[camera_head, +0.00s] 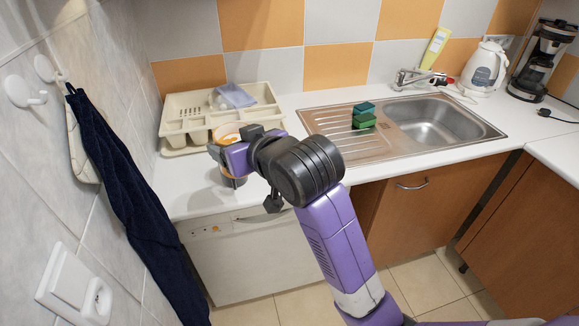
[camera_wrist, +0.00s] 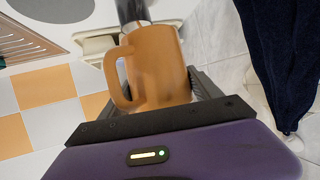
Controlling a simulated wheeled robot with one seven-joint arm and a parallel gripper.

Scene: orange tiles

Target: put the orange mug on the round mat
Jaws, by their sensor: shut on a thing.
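The orange mug (camera_wrist: 155,65) is held between the jaws of my gripper (camera_wrist: 155,88) in the wrist view, its handle to the left. In the head view the mug (camera_head: 228,131) shows only in part behind my gripper (camera_head: 226,146), above the left end of the counter. A flat grey oval, which looks like the round mat (camera_wrist: 52,8), lies on the counter at the top left of the wrist view, cut by the frame edge and apart from the mug. I cannot make out the mat in the head view, where my arm covers part of the counter.
A dark shiny cylinder (camera_wrist: 132,10) shows just beyond the mug. A cream dish rack (camera_head: 185,118) stands behind my gripper. A dark towel (camera_head: 125,210) hangs on the left wall.

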